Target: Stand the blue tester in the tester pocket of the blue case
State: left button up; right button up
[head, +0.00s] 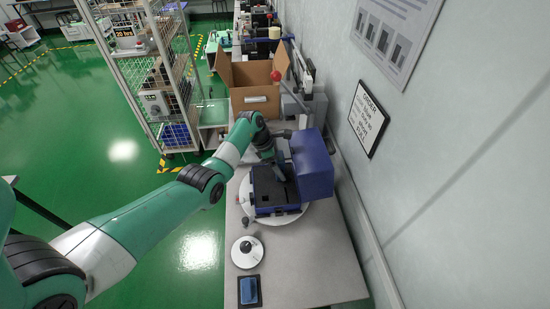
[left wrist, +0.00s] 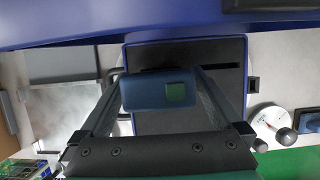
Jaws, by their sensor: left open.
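The blue case (head: 277,209) stands on the bench with its lid (head: 312,168) raised; its black insert (left wrist: 150,56) with a dark slot (left wrist: 228,67) shows in the left wrist view. A blue tester (left wrist: 148,92) with a green screen is between my left gripper's fingers (left wrist: 160,80), over the insert. The fingers are open, one at each end of it; whether they touch it, and how deep it sits in a pocket, I cannot tell. In the head view my left gripper (head: 282,160) is at the case beside the lid, its fingers partly hidden. My right gripper is not in view.
A white round piece with a black knob (head: 247,250) and a blue item (head: 249,290) on a black pad lie at the bench's front. A cardboard box (head: 254,92) stands behind the case. The wall is close on the right; the front right bench is clear.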

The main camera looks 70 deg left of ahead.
pick_arm(q)
jog(key=p+v, duration=0.4)
jog(key=v, duration=0.7)
jog(key=shift+r+p, duration=0.3)
